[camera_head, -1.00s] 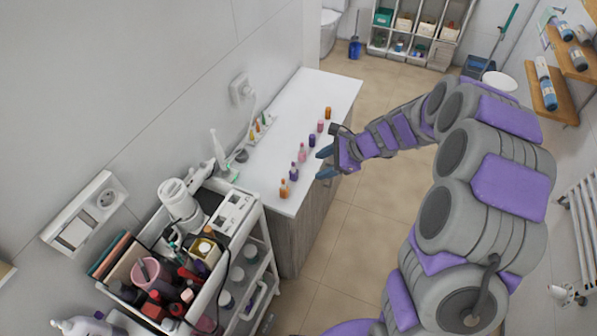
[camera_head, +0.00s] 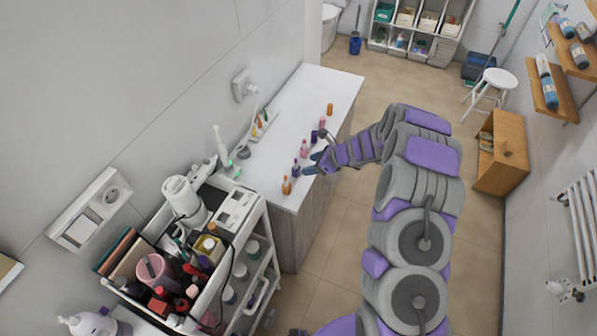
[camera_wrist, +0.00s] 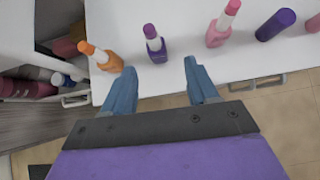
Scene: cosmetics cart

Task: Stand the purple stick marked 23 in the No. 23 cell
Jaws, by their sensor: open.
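Two purple items stand in the row on the white counter (camera_head: 290,125). The nearer purple stick (camera_head: 295,169), with a darker top, also shows in the wrist view (camera_wrist: 156,47). A plain dark purple cylinder (camera_wrist: 275,25) is farther along the row. No number is readable on either, and I cannot make out a No. 23 cell. My gripper (camera_head: 311,163) is open and empty at the counter's front edge. In the wrist view its blue fingertips (camera_wrist: 157,82) are apart, with the nearer purple stick ahead of the gap, not between them.
An orange bottle (camera_wrist: 100,56) stands left of the nearer purple stick and a pink bottle (camera_wrist: 222,26) right of it. A small tray (camera_head: 262,124) with sticks lies near the wall. A crowded cart (camera_head: 262,215) stands at the counter's near end.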

